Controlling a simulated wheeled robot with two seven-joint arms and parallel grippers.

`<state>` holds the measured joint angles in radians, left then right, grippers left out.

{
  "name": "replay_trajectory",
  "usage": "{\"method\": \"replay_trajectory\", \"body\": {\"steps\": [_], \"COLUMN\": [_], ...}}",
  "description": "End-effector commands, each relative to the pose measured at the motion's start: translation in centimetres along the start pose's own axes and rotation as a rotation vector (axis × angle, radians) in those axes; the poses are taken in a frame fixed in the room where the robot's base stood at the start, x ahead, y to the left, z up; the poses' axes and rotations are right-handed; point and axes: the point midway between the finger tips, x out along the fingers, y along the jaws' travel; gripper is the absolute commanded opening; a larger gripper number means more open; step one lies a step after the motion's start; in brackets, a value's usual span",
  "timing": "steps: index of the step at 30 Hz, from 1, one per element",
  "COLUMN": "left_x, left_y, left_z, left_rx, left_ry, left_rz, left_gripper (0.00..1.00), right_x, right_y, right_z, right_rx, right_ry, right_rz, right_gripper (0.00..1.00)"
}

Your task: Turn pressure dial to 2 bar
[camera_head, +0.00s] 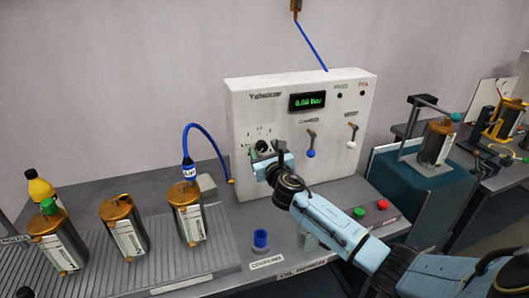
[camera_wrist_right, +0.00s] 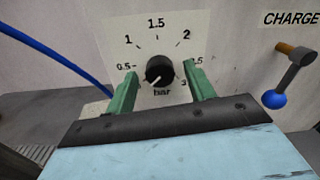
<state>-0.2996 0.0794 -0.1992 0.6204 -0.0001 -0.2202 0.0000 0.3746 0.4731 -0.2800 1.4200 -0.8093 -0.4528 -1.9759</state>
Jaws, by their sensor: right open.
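The black pressure dial (camera_wrist_right: 159,71) sits on a white scale plate (camera_wrist_right: 157,28) marked 0.5, 1, 1.5, 2 and further, with "bar" below. Its white pointer mark points to the lower left, below 0.5. In the head view the dial (camera_head: 262,146) is on the left of the white panel (camera_head: 250,112), and the green display (camera_head: 308,101) appears to read 0.00 bar. My right gripper (camera_wrist_right: 162,75) is open, its green fingers on either side of the dial with gaps between; it also shows in the head view (camera_head: 263,153). My left gripper is not in view.
The blue-tipped CHARGE lever (camera_wrist_right: 275,98) is right of the gripper; the white-tipped lever (camera_head: 351,143) is further right. A blue hose (camera_head: 205,133) arcs left of the panel. Metal canisters (camera_head: 122,225) stand at the left.

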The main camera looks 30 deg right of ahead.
Motion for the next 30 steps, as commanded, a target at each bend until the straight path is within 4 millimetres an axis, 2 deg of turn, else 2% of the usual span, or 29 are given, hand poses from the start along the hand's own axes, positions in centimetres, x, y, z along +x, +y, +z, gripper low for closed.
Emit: {"method": "replay_trajectory", "body": {"steps": [5,6,16,23,30], "left_x": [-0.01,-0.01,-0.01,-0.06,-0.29], "left_y": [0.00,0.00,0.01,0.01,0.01], "left_z": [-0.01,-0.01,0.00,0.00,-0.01], "left_rx": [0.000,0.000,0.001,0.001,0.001], "left_ry": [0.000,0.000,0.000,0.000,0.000], "left_rz": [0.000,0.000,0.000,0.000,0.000], "left_gripper": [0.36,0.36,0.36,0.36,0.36], "right_x": [0.00,0.00,-0.03,-0.04,-0.05], "right_y": [0.01,0.01,0.01,0.01,0.02], "right_z": [0.02,0.02,0.01,0.01,0.02], "right_rx": [0.000,0.000,0.000,0.019,0.127], "right_ry": [0.000,0.000,0.000,0.001,0.004], "right_rz": [0.000,0.000,0.000,0.000,0.000], "right_gripper": [0.54,0.51,0.09,0.09,0.09]}}
